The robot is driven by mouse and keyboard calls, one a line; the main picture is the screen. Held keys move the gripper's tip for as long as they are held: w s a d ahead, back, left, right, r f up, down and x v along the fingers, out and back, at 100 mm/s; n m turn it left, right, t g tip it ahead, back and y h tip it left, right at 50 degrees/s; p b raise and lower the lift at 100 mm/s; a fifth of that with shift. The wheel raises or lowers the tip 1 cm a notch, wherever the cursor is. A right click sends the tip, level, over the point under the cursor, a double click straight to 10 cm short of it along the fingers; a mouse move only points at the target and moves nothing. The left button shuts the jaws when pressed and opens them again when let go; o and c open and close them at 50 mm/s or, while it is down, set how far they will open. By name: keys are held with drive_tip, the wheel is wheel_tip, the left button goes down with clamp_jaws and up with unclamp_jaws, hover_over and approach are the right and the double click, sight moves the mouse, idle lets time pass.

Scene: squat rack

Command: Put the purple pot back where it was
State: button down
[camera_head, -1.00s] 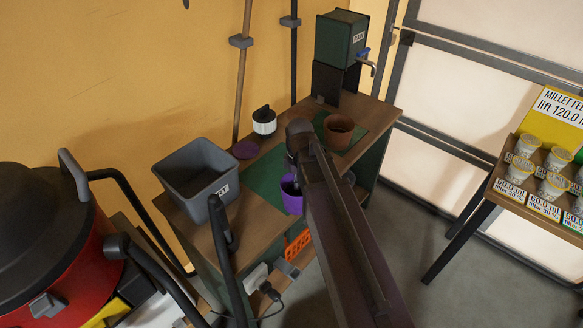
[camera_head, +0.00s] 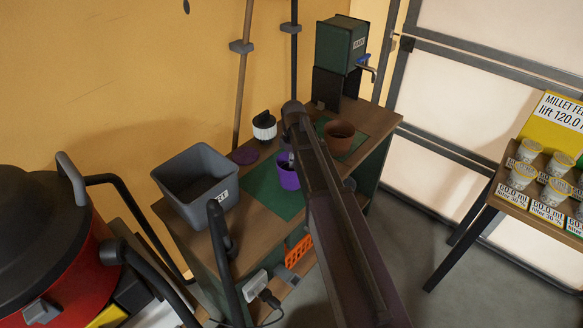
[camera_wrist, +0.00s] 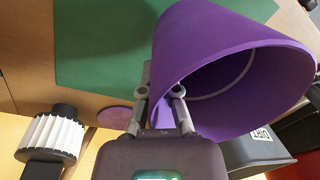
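The purple pot (camera_head: 287,177) is over the green mat on the bench, partly hidden by my arm. In the wrist view the pot (camera_wrist: 215,55) is large, with its open mouth facing the lower right. My gripper (camera_wrist: 162,92) has one finger outside and one inside the pot's wall, and appears shut on it at the rim. The gripper also shows beside the pot in the head view (camera_head: 291,160). A purple saucer (camera_head: 244,156) lies on the bench left of the pot; it shows in the wrist view too (camera_wrist: 115,117). I cannot tell whether the pot touches the mat.
A grey dirt bin (camera_head: 196,186) stands left on the bench. A white-ribbed, black-capped item (camera_head: 264,126) is behind the saucer. A terracotta pot (camera_head: 339,136) stands right, near a green tank (camera_head: 341,42) with a tap. The green mat (camera_head: 262,192) has bare room left of the pot.

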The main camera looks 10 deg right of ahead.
drive_tip(key=shift+w, duration=0.45)
drive_tip(key=shift+w+d+f+b, duration=0.1)
drive_tip(key=shift+w+f+b, duration=0.15)
drive_tip(key=shift+f+b, duration=1.6)
drive_tip(key=shift+f, duration=0.2)
drive_tip(key=c, duration=0.8)
unclamp_jaws()
drive_tip(key=shift+r, duration=0.1)
drive_tip(key=shift+r, duration=0.15)
wheel_tip(320, 180, up, 12)
drive_tip(key=w+p, duration=0.1)
drive_tip(key=p, duration=1.1)
drive_tip(key=shift+d, duration=0.25)
